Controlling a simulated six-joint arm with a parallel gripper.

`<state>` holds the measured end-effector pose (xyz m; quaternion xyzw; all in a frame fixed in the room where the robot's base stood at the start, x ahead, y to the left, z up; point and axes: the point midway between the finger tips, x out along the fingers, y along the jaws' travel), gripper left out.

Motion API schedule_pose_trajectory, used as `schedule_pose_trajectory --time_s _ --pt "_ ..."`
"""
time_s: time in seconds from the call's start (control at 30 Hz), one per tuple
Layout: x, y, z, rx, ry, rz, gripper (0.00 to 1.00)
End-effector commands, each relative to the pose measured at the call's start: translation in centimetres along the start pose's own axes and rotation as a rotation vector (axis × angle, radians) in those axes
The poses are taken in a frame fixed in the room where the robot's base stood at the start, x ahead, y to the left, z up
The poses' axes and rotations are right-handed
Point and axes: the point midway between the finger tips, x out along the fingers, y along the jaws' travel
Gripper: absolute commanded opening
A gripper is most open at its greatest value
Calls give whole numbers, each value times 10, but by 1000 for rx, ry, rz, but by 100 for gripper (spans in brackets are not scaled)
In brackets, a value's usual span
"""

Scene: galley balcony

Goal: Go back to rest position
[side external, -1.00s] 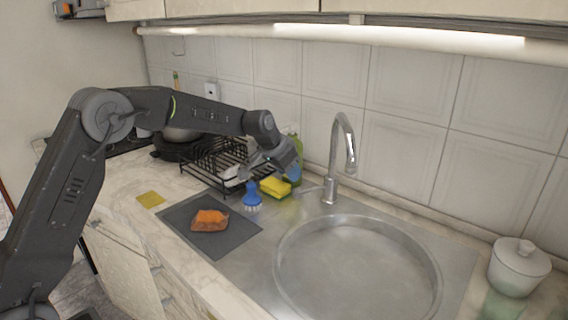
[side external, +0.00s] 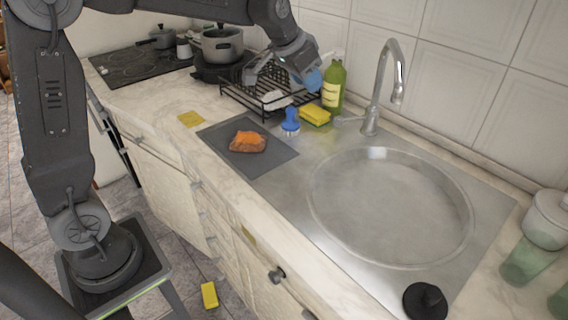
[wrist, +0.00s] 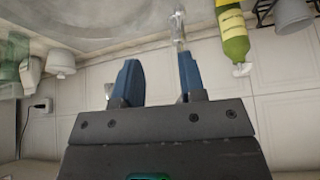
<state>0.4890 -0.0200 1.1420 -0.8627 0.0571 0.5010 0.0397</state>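My gripper (side external: 282,80) is raised over the black dish rack (side external: 258,104), left of the green bottle (side external: 333,88). Its two blue-tipped fingers are spread apart. In the wrist view my gripper (wrist: 158,68) has nothing between its fingers. That view is upside down and shows the wall tiles, the tap (wrist: 178,28) and the green bottle with a yellow label (wrist: 232,35).
A blue brush (side external: 290,122) and a yellow sponge (side external: 315,115) stand by the rack. A brown-orange food piece (side external: 248,142) lies on a dark mat (side external: 275,160). The steel sink (side external: 390,210) is empty. Pots (side external: 217,46) stand at the back left.

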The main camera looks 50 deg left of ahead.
Motion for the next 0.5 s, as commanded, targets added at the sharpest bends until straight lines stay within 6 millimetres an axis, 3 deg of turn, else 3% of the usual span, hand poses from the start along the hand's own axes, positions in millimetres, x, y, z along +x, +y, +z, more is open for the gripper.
schedule_pose_trajectory --time_s 0.03,0.2,0.33,0.5 --pt "-23 9 16 -5 3 -3 37" --pt "-74 32 77 -37 -7 -15 37" --pt "-102 47 130 -64 -13 -27 37" --pt "-120 61 196 -96 -20 -42 37"
